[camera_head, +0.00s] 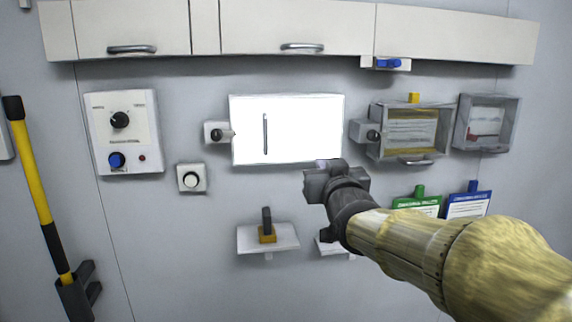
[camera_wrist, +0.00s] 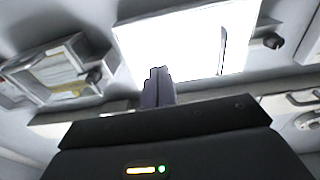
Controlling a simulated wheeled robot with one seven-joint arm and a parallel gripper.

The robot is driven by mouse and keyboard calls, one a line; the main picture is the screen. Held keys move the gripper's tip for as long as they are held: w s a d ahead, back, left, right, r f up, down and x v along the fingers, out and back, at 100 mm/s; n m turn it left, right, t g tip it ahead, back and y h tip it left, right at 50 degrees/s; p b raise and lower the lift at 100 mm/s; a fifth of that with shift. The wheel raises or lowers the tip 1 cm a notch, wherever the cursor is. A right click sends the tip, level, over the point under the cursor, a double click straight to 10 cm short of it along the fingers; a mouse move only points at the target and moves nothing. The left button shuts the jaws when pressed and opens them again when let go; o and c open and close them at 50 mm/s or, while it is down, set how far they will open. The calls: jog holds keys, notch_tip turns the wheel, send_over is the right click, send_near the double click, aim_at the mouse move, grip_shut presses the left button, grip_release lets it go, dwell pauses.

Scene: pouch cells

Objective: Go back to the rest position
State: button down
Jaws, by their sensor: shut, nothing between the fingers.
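My gripper (camera_head: 322,166) is at the end of my arm, which reaches in from the lower right in the head view. It is in front of the wall, near the lower right corner of a bright white panel (camera_head: 305,130) with a dark vertical handle. In the wrist view the fingers of my gripper (camera_wrist: 158,74) are together, with nothing between them. The white panel also shows there behind the fingertips (camera_wrist: 180,45). I cannot tell how far the gripper is from the panel. My arm hides part of a small shelf below it.
A control box (camera_head: 122,133) with knobs is on the left wall. A clear-fronted box (camera_head: 408,133) and a smaller box (camera_head: 488,122) hang at right. A shelf (camera_head: 284,238) holds a dark-handled item. Cabinets (camera_head: 270,28) run above. A yellow-handled tool (camera_head: 33,170) stands at far left.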

jog(key=s+d+f+g, duration=0.1)
jog(key=s+f+g, duration=0.1)
jog(key=f, duration=0.5)
jog(key=s+d+f+g+h, duration=0.1)
jog(key=f+g, duration=0.2)
jog(key=f, duration=0.4)
jog(key=s+d+f+g, duration=0.2)
jog(key=f, duration=0.5)
jog(key=s+d+f+m+g+h, duration=0.1)
jog(key=s+d+f+g, duration=0.2)
jog(key=s+f+g, duration=0.6)
jog(key=s+f, duration=0.7)
jog(key=s, duration=0.1)
jog(key=shift+f+m, duration=0.15)
jog(key=shift+m, duration=0.15)
